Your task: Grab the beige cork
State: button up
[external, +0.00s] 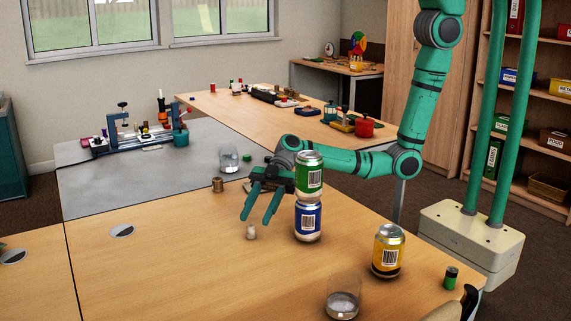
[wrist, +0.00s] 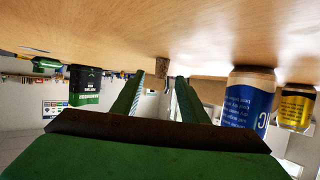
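A small pale beige cork-like piece (external: 251,232) stands upright on the wooden table in the external view. A cork-like piece (wrist: 162,67) shows in the wrist view, tan and speckled, between the fingertips in the picture and seemingly just beyond them. My gripper (external: 255,221) is open, its two green fingers pointing down toward the pale piece; it also fills the wrist view (wrist: 160,77). Nothing is held. I cannot tell whether a finger touches the piece. A browner short cylinder (external: 218,185) stands farther back.
A green can (external: 309,174) is stacked on a blue can (external: 308,222), close right of my gripper. The blue can (wrist: 250,95) shows upside down in the wrist view. A yellow can (external: 387,250), a glass (external: 343,298) and a small battery (external: 451,278) stand nearer. The front left table is clear.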

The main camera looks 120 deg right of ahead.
aim_at(252, 225)
jog(key=shift+x, duration=2.65)
jog(key=shift+a, duration=0.1)
grip_shut()
